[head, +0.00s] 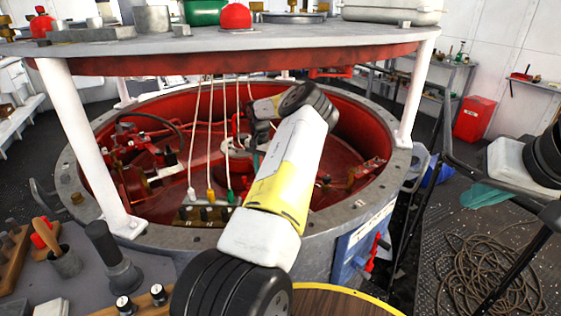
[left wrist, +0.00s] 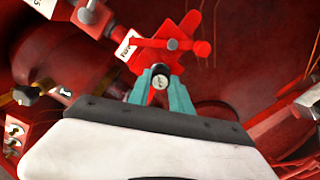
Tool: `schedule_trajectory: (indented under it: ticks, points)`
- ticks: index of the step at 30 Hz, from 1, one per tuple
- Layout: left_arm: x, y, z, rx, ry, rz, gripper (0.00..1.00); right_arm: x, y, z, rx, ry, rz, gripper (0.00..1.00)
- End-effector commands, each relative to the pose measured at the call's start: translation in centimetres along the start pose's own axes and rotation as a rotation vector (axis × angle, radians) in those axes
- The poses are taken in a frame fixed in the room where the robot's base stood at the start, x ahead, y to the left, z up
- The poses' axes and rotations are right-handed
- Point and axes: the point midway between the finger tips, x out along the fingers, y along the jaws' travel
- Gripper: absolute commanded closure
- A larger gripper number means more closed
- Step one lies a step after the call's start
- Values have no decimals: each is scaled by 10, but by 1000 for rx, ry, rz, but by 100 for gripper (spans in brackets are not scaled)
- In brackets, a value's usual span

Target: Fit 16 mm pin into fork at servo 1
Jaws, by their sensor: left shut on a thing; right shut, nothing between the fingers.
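My left gripper (left wrist: 161,72) shows in the left wrist view with its teal fingers shut on a short dark pin (left wrist: 160,84) with a pale, marked end face. Just beyond the fingertips is a red linkage (left wrist: 184,32) with a crossbar and grey bolt, perhaps the fork; a white tag (left wrist: 126,47) sits beside it. I cannot tell whether the pin touches the linkage. In the head view my left arm reaches into the red drum and mostly hides its gripper. My right gripper (head: 484,196) is teal, shut and empty, outside the drum at the right.
The grey drum rim (head: 334,222) surrounds the red interior. A round plate (head: 235,38) on white posts covers it from above. Hanging cables (head: 210,130) run down left of my left arm. A coiled rope (head: 490,270) lies on the deck at right.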

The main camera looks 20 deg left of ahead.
Motion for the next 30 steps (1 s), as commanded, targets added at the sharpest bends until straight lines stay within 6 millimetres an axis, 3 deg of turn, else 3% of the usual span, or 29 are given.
schedule_trajectory:
  ticks: [3,4,7,19,30]
  points:
    - [2,0,0,0,1,0,100,0,0,0,0,0,0,100]
    - [2,0,0,0,1,-1,69,0,0,0,0,0,0,100]
    - [2,0,0,0,1,-1,49,0,0,0,0,0,0,100]
    - [-2,1,0,0,1,0,49,0,0,0,0,0,0,100]
    - [-35,10,0,-1,1,1,49,0,0,0,0,0,0,100]
